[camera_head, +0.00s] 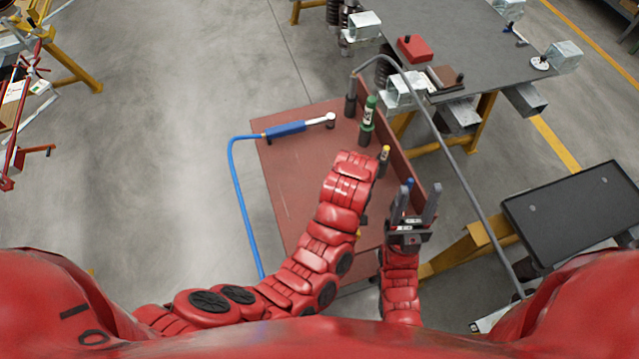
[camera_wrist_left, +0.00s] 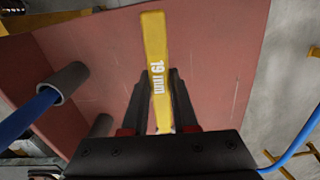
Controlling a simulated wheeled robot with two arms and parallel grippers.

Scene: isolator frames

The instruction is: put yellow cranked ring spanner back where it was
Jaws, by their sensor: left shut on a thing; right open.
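The yellow cranked ring spanner (camera_wrist_left: 156,60), marked 19 mm, is held between the fingers of my left gripper (camera_wrist_left: 162,78) in the left wrist view. Its shaft points away from the gripper, over the red-brown board, and its upper end is near the picture's top edge. In the head view my left arm hides the left gripper and most of the spanner. My right gripper (camera_head: 414,200) is open at the right side of the board, fingers pointing up the picture. A blue-topped tool shows between its fingers.
A grey hose arches at right. A grey table (camera_head: 450,30) stands behind.

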